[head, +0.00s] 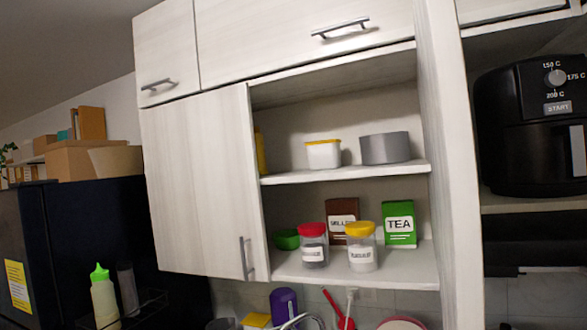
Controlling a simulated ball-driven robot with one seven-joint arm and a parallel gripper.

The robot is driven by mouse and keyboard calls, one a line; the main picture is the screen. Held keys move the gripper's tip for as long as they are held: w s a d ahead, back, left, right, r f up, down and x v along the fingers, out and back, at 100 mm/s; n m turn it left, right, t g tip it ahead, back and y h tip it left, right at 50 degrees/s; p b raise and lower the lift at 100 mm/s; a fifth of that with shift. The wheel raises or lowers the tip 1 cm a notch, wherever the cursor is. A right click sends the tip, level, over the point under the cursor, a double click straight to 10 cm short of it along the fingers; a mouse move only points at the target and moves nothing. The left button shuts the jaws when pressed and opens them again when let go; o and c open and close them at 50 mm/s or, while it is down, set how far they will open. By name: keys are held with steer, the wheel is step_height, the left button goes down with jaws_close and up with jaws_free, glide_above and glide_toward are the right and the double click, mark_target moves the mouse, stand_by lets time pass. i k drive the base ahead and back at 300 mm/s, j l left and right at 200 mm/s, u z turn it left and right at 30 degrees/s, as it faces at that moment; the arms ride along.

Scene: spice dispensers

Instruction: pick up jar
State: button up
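Two labelled jars stand upright on the lower shelf of the open wall cabinet in the head view. One jar (313,248) has a red lid and dark contents. The other jar (361,250) has a yellow lid and pale contents, and stands to the right of the first with a small gap. Both are near the front edge of the shelf. The label writing is too small to read surely. My gripper does not show in this view.
A brown box (341,212) and a green TEA box (399,224) stand behind the jars, with a green bowl (287,239) at left. The upper shelf (400,172) is above. A closed cabinet door (198,185) borders the left, an upright panel (445,150) the right.

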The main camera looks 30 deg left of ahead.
mark_target(362, 256)
steer(key=i+j+u, duration=0.35)
steer(key=i, duration=0.3)
steer(key=i+u, duration=0.35)
steer(key=i, duration=0.25)
steer(key=i+l+u, duration=0.15)
steer(key=i+u, duration=0.2)
steer(key=i, duration=0.3)
